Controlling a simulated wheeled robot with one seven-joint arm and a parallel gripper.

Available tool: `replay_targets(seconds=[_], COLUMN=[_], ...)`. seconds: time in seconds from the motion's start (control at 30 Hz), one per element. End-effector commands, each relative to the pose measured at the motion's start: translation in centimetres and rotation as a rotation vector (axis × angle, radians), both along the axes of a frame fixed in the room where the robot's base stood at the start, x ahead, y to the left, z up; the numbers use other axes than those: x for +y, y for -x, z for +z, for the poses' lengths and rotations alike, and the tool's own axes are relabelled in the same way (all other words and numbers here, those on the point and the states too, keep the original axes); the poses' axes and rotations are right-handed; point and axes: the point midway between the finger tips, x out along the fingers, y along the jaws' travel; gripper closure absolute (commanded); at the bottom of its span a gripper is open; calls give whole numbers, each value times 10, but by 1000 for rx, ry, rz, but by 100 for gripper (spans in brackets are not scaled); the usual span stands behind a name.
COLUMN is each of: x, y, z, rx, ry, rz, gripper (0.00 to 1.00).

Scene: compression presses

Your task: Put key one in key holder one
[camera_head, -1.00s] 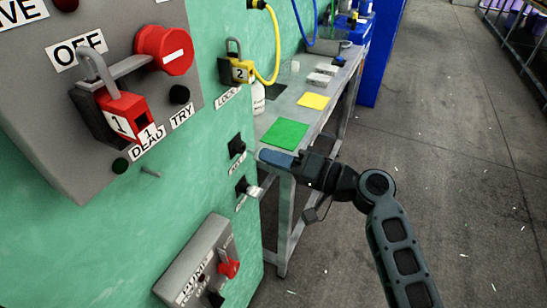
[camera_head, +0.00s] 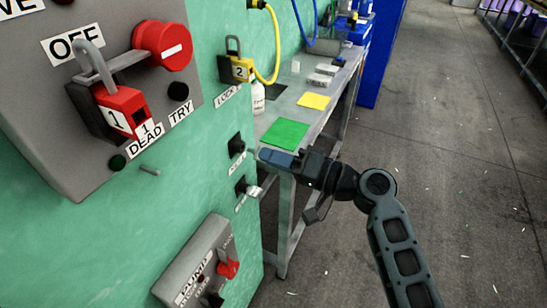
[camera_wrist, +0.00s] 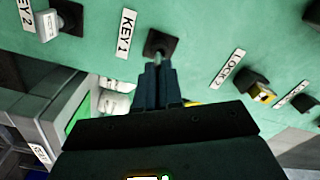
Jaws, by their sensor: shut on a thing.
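My gripper (camera_head: 264,155) reaches the green panel from the right, and its fingers are shut on key one. The fingers hide most of key one; a thin grey bit of it (camera_wrist: 158,59) shows ahead of the fingertips in the wrist view. Key holder one is a black square mount (camera_head: 236,146) on the panel, also in the wrist view (camera_wrist: 160,42) beside the "KEY 1" label (camera_wrist: 126,33). My gripper (camera_wrist: 158,70) points straight at this holder, with the fingertips very close to it. I cannot tell how deep the key sits in the holder.
Another key (camera_head: 254,191) sits in the lower holder, labelled "KEY 2" in the wrist view. A red lock (camera_head: 123,113) hangs on the grey switch box, and a yellow lock (camera_head: 241,72) higher up. A workbench (camera_head: 290,102) stands behind my gripper. The floor at right is clear.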

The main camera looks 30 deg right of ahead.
Motion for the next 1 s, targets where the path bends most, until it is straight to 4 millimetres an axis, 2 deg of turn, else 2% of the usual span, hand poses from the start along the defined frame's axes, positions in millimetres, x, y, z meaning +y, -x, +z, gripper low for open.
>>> replay_targets(seconds=[1.0], x=[8], y=[-11], z=[0], rx=[0], ry=[-1], rz=[1], gripper=[100])
